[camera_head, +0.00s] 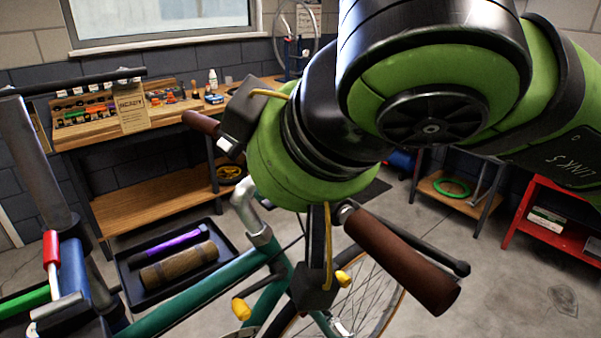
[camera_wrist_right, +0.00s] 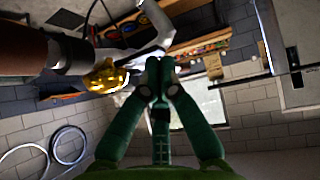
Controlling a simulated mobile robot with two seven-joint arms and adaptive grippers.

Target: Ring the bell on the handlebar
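The bell (camera_wrist_right: 105,76) is a shiny golden dome on the handlebar, beside a brown grip (camera_wrist_right: 25,50) in the right wrist view. My right gripper (camera_wrist_right: 159,62) has its green fingers together at the tips, with nothing visible between them. The bell lies left of the fingertips in that view, apparently apart from them; the exact gap cannot be told. In the head view, my right arm covers the middle of the handlebar, hiding the bell and right gripper. The handlebar's brown grips show at right (camera_head: 405,262) and upper left (camera_head: 201,122). My left gripper is not in view.
The teal bike frame (camera_head: 200,293) stands below the handlebar. A wooden workbench (camera_head: 165,107) with small items is behind it. A black tray (camera_head: 130,285) holds a purple tool and a brown roll. A red shelf (camera_head: 520,212) stands at right, with open floor before it.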

